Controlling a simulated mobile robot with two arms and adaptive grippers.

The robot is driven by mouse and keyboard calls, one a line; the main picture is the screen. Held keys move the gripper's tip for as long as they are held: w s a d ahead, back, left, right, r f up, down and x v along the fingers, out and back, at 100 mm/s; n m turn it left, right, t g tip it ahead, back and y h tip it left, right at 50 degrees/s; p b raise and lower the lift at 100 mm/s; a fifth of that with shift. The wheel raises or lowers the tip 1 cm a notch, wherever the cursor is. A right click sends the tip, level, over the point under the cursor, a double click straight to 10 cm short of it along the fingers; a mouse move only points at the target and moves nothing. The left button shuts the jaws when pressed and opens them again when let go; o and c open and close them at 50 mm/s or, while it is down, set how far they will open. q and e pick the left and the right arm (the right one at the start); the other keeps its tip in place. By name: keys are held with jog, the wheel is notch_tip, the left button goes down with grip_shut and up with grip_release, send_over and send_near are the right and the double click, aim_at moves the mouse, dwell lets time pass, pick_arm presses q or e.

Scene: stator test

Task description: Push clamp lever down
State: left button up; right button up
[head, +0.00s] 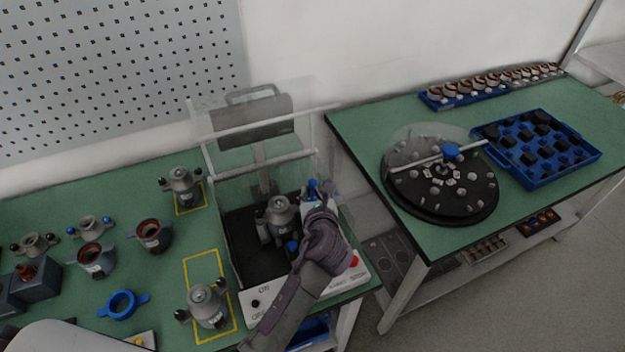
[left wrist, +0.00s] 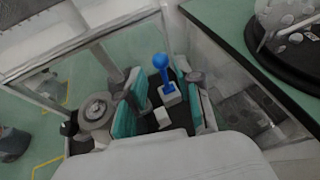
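The clamp lever (head: 312,188) has a blue handle and stands upright at the right side of the test station (head: 240,225). In the left wrist view the blue lever (left wrist: 161,76) rises from a small light block. My left gripper (head: 318,205) is at the lever. Its two teal-padded fingers are apart in the left wrist view (left wrist: 167,88), one on each side of the lever, with gaps visible. A grey stator housing (head: 279,213) sits in the station, left of the gripper; it also shows in the left wrist view (left wrist: 97,110). My right gripper is not in view.
Clear panels and a frame (head: 265,158) surround the station. A red button (head: 353,261) is on its front. More housings (head: 206,305) stand on the green table to the left. A round black turntable (head: 440,205) and a blue tray (head: 540,180) are on the right table.

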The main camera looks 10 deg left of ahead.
aim_at(313, 184)
pick_arm(q)
jog(key=x, duration=0.5)
jog(key=shift+w, duration=0.2)
jog(key=shift+w+a+f, duration=0.15)
jog(key=shift+w+f, duration=0.05)
jog(key=shift+w, duration=0.05)
jog(key=shift+c, duration=0.5)
grip_shut()
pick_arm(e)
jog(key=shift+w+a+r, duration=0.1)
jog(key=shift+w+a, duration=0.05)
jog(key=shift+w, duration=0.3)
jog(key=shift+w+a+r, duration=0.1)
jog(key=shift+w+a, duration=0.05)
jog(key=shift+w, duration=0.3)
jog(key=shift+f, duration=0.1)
